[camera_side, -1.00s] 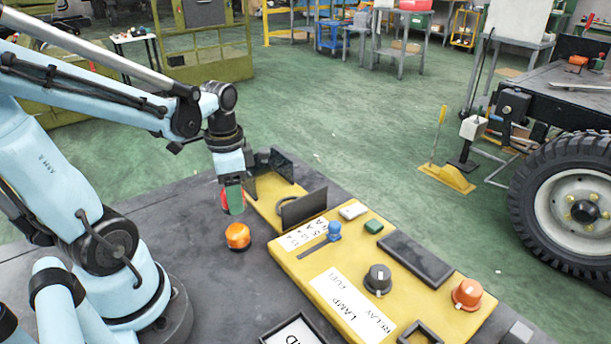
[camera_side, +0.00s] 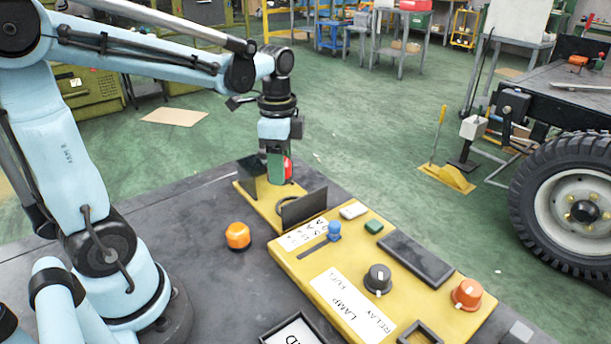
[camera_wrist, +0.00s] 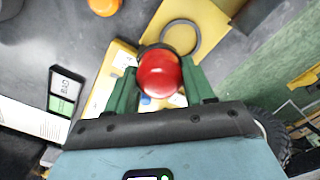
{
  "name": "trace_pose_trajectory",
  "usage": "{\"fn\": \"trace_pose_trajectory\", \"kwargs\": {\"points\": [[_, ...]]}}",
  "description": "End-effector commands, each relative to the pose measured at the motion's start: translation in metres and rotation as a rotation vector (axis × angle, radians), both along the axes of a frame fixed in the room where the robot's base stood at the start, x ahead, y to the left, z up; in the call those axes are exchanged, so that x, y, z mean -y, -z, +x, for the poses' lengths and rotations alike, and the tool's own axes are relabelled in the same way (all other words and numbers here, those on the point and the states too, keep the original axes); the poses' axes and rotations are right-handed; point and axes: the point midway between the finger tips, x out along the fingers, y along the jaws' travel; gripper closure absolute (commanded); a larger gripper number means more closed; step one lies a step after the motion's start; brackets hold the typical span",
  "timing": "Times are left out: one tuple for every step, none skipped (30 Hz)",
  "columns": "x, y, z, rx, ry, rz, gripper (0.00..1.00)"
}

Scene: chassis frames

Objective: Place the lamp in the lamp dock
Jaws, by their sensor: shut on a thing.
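A red domed lamp (camera_wrist: 159,72) is held between the green fingers of my gripper (camera_wrist: 160,84) in the wrist view. In the side view, the red lamp (camera_side: 288,168) shows partly behind my gripper (camera_side: 277,178). It is over the far part of a yellow plate (camera_side: 262,208) with dark upright walls, which looks like the lamp dock. A dark ring (camera_wrist: 196,30) lies on this plate and appears beyond the lamp in the wrist view. In the side view, the near wall (camera_side: 304,208) partly hides the ring. The lamp's underside and its clearance from the plate are hidden.
An orange domed piece (camera_side: 238,236) stands on the dark table left of the plate. A yellow panel (camera_side: 300,262) with a blue lever (camera_side: 334,231), a black knob (camera_side: 378,279) and an orange knob (camera_side: 467,293) lies nearer the camera. Bare table lies left of the panel.

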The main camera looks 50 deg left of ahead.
Motion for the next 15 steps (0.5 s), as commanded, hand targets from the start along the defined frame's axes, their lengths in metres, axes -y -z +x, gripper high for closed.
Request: {"fn": "trace_pose_trajectory", "kwargs": {"points": [[-0.003,0.001,0.01,0.0,0.043,0.0,0.79],[-0.005,0.001,0.014,0.0,0.069,0.0,0.79],[-0.007,0.002,0.02,0.0,0.1,0.0,0.79],[-0.008,0.002,0.023,0.0,0.121,0.0,0.79],[-0.009,0.003,0.027,0.0,0.139,0.0,0.79],[-0.011,0.003,0.03,0.0,0.16,0.0,0.79],[-0.011,0.004,0.032,0.0,0.173,0.0,0.79],[-0.012,0.004,0.034,0.0,0.184,0.0,0.79],[-0.013,0.005,0.036,0.0,0.195,0.0,0.79],[-0.013,0.007,0.037,0.0,0.202,0.0,0.79],[-0.013,0.009,0.037,0.0,0.206,0.0,0.79],[-0.013,0.013,0.038,0.0,0.21,0.0,0.79],[-0.014,0.017,0.038,0.0,0.211,0.0,0.79],[-0.014,0.022,0.038,0.0,0.211,0.0,0.79],[-0.014,0.028,0.038,0.0,0.211,0.0,0.79]]}}
